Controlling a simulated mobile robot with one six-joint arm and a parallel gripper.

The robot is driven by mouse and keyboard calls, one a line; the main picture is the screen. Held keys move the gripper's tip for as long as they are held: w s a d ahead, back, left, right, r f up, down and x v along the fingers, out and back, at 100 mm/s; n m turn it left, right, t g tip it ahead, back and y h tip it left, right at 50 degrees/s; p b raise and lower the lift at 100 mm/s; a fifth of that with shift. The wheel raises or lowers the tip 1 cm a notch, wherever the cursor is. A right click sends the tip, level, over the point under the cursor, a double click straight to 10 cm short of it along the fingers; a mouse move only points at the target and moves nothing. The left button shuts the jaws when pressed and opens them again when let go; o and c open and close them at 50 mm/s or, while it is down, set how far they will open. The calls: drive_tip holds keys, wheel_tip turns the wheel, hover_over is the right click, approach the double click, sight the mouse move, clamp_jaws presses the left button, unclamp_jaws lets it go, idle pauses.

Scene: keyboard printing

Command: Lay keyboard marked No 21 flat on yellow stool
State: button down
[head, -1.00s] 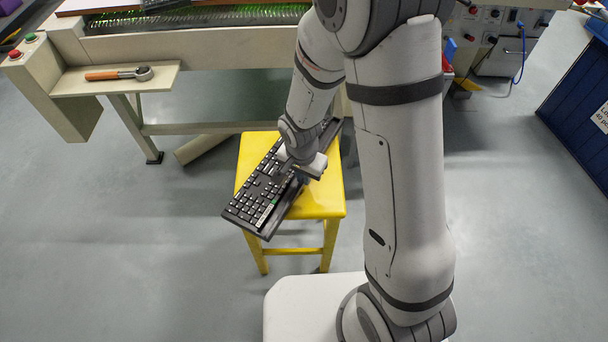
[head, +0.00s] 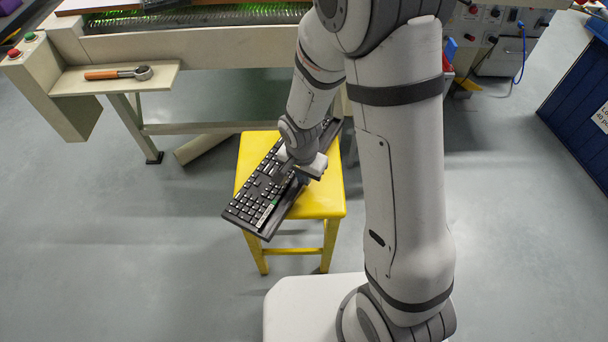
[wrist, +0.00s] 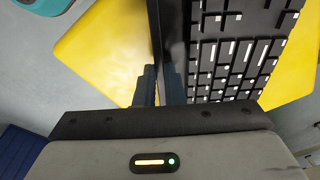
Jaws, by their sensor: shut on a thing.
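The black keyboard (head: 256,198) is at the yellow stool (head: 319,202), lying diagonally across its seat. Its near-left end sticks out past the seat's left edge. Its keys face up in the head view, and a small light label shows on its near edge; I cannot read the number. I cannot tell whether it touches the seat. My gripper (head: 299,172) is shut on the keyboard's long near edge. In the wrist view, the fingers (wrist: 159,88) pinch that edge, with the keys (wrist: 235,55) to the right and the yellow seat (wrist: 105,50) to the left.
A machine bench with a shelf (head: 160,84) holding a ratchet wrench (head: 118,74) stands behind the stool. A grey roll (head: 202,145) lies on the floor behind it. A blue cabinet (head: 575,110) stands at the far right. The floor left of the stool is clear.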

drive_tip(key=shift+f, duration=0.15)
drive_tip(key=c, duration=1.5)
unclamp_jaws()
drive_tip(key=shift+o, duration=0.2)
drive_tip(key=shift+r+p, duration=2.2)
drive_tip(key=shift+r, duration=1.35)
drive_tip(key=shift+r, duration=0.3)
drive_tip(key=s+d+r+n+p, duration=0.2)
drive_tip(key=s+d+r+p, duration=0.2)
drive_tip(key=r, duration=0.7)
drive_tip(key=s+d+r+n+t+p, duration=0.1)
drive_tip(key=s+d+r+p, duration=0.3)
drive_tip(key=r, duration=0.8)
drive_tip(key=s+d+r+n+p, duration=0.3)
drive_tip(key=r+p, duration=0.4)
drive_tip(key=r, duration=0.5)
drive_tip(key=shift+s+d+r+t, duration=0.15)
drive_tip(key=shift+s+d+t, duration=0.15)
drive_tip(key=shift+s+d, duration=0.35)
